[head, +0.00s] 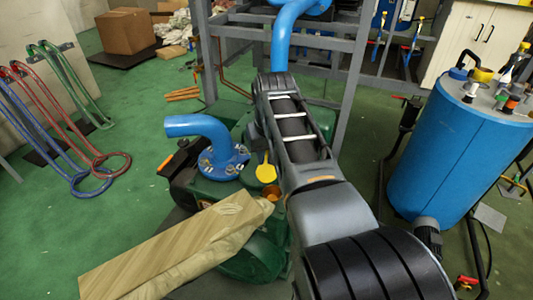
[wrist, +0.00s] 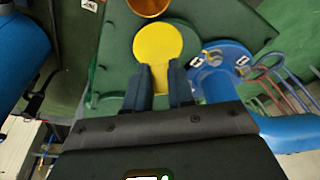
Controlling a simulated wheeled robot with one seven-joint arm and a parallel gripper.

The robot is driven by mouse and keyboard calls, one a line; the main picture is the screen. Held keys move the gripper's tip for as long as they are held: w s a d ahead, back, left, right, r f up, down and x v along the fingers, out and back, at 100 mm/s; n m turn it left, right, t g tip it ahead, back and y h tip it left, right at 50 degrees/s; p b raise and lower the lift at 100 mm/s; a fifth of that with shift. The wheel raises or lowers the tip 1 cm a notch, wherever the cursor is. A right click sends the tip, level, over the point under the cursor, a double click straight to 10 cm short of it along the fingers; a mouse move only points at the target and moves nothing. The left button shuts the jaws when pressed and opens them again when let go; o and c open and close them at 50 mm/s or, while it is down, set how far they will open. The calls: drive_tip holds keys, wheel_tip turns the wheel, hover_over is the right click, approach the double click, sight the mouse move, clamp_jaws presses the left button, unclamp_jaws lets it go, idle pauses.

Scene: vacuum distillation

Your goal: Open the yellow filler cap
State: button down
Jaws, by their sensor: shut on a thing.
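The yellow filler cap (wrist: 158,42) is a round disc with a narrow tab. My gripper (wrist: 160,88) has its two dark fingers closed on that tab, one on each side. A round copper-orange filler opening (wrist: 148,5) shows just beyond the disc, uncovered and partly cut off by the frame edge. In the head view the yellow cap (head: 266,173) appears face-on beside the orange opening (head: 272,193), on the green pump (head: 262,250). My arm hides the gripper's fingers there.
A blue elbow pipe (head: 205,130) with a bolted flange rises left of the cap. A wooden board (head: 170,250) with brown wrapping lies in front. A grey frame (head: 345,110) stands behind, and a blue tank (head: 445,150) stands right.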

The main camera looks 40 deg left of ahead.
sight(268, 176)
drive_tip(key=shift+a+f, duration=0.15)
drive_tip(key=shift+f, duration=0.35)
drive_tip(key=c, duration=1.3)
unclamp_jaws()
drive_tip(key=o, duration=0.3)
drive_tip(key=shift+w+a+f, duration=0.1)
drive_tip(key=shift+a+f, duration=0.05)
drive_tip(key=shift+o, duration=0.2)
drive_tip(key=shift+w+r, duration=0.1)
drive_tip(key=shift+r, duration=0.35)
drive_tip(key=v, duration=0.7)
